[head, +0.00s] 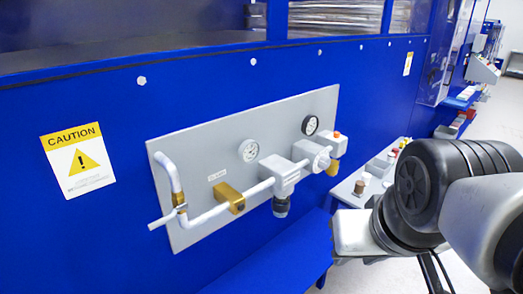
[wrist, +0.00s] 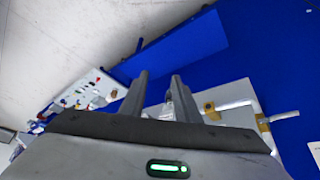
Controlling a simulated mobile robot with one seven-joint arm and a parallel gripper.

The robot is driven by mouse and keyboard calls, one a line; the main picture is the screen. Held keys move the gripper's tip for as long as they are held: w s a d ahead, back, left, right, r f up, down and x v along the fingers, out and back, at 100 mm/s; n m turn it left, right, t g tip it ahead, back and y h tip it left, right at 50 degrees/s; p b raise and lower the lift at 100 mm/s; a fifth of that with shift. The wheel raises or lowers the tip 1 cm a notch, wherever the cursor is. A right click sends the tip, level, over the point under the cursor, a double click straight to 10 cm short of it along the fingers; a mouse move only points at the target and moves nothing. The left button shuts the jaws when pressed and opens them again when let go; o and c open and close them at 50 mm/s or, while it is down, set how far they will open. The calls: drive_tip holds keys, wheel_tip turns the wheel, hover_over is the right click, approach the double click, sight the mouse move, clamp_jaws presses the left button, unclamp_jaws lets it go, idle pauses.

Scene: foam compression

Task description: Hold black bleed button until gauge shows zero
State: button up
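A grey panel (head: 200,215) on the blue machine wall carries white pipework. A black cylindrical knob (head: 281,206) hangs under a white block (head: 283,172); whether it is the bleed button I cannot tell. A pale-rimmed gauge (head: 249,150) and a black-rimmed gauge (head: 310,125) sit above the pipe; their readings are too small to make out. My gripper (wrist: 158,84) is open, its two fingers apart in the wrist view. The panel (wrist: 242,92) shows to the right of the fingers, partly hidden by them. In the head view my fingers do not show clearly.
A brass fitting (head: 230,197) and an orange-red cap (head: 337,133) are on the pipework. A blue ledge (head: 275,258) juts out below the panel. A side table with small items (head: 360,186) stands to the right. A caution sign (head: 78,160) is at left.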

drive_tip(key=shift+c, duration=0.2)
clamp_jaws()
idle(1.6)
